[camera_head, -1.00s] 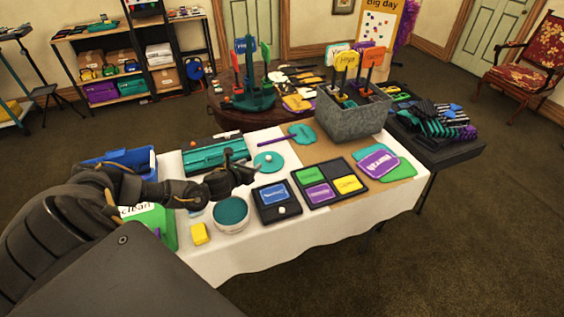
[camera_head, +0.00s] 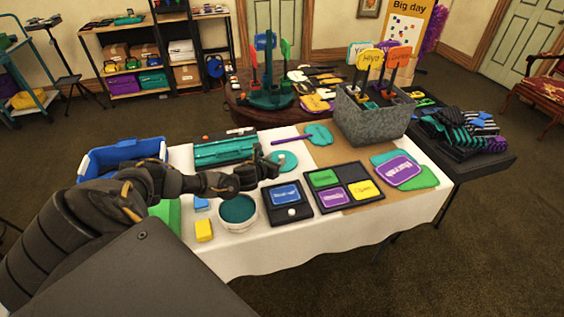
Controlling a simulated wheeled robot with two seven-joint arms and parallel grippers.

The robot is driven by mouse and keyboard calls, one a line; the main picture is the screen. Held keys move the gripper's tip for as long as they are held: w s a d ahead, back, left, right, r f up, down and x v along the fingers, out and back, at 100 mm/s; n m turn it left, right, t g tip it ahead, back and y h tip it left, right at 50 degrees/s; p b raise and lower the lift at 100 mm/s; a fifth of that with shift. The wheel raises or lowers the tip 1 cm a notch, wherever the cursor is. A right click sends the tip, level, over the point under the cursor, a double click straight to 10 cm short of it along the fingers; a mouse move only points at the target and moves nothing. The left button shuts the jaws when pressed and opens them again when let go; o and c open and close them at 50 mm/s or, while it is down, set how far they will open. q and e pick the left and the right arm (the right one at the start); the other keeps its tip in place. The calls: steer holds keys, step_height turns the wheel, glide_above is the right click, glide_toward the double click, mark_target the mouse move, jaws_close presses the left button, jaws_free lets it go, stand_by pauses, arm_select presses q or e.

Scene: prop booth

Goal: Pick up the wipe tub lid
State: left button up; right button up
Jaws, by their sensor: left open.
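The wipe tub lid (camera_head: 289,159) is a flat teal disc lying on the white-clothed table, behind the tub. The wipe tub (camera_head: 237,210) is a round white tub with a teal inside, standing uncovered near the front. My left gripper (camera_head: 272,166) is open at the lid's left front edge and hides part of the lid. I cannot tell whether its fingers touch the lid. My left arm reaches in from the left, passing behind the tub. My right gripper is out of view.
A black stand with a blue card (camera_head: 285,195) and a black tray of coloured cards (camera_head: 325,211) lie to the right. A teal case (camera_head: 225,150) is behind the arm, a blue bin (camera_head: 95,162) left. A yellow block (camera_head: 204,230) sits by the tub. A grey box of signs (camera_head: 372,122) stands behind.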

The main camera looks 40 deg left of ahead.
mark_target(281, 157)
arm_select(q)
steer(key=shift+w+a, duration=0.15)
steer(key=shift+x, duration=2.45)
steer(key=shift+f, duration=0.1)
steer(key=shift+c, duration=0.3)
jaws_close()
